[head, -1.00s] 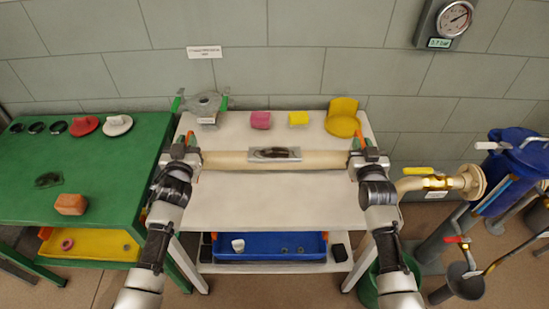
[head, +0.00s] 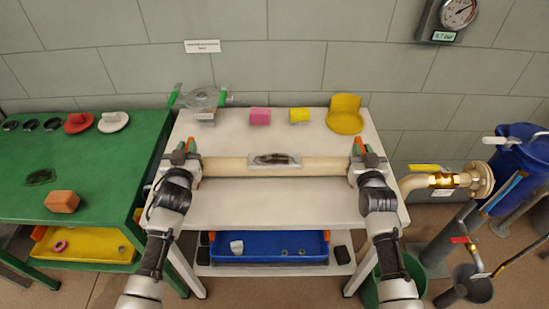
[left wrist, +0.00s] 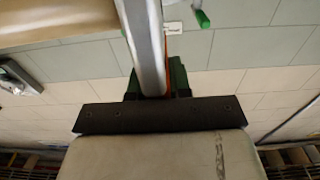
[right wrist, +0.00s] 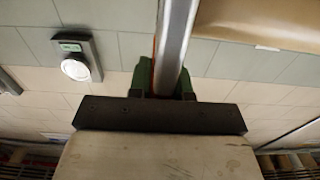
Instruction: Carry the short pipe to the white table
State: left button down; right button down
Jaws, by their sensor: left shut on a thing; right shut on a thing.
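The short pipe (head: 225,167) is a beige tube lying level across the head view, in front of or over the white table (head: 270,205). A grey plate with a dark mark (head: 275,160) shows at its middle. My left gripper (head: 184,160) is shut on the pipe's left end, and my right gripper (head: 366,160) is shut on its right end. The pipe also shows at the top left of the left wrist view (left wrist: 60,18) and the top right of the right wrist view (right wrist: 270,22). I cannot tell whether it touches the tabletop.
Along the table's back are a grey flanged part with green handles (head: 205,99), pink (head: 260,116) and yellow (head: 299,115) blocks and a yellow bracket (head: 345,115). The tabletop's front is clear.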

pick_arm(q)
jog(key=c, duration=1)
grip_release()
jog(key=shift+c, duration=0.2)
pick_arm(e)
jog(key=c, duration=1)
grip_release()
jog(key=shift+c, duration=0.2)
pick_arm(q)
jog(key=shift+s, duration=0.15)
pick_arm(e)
jog(key=shift+s, duration=0.1)
pick_arm(q)
jog(key=s, duration=1.1)
jog(key=shift+s, duration=0.4)
pick_arm(e)
jog(key=s, duration=1.2)
pick_arm(q)
jog(key=shift+d, duration=0.1)
pick_arm(e)
jog(key=shift+d, duration=0.1)
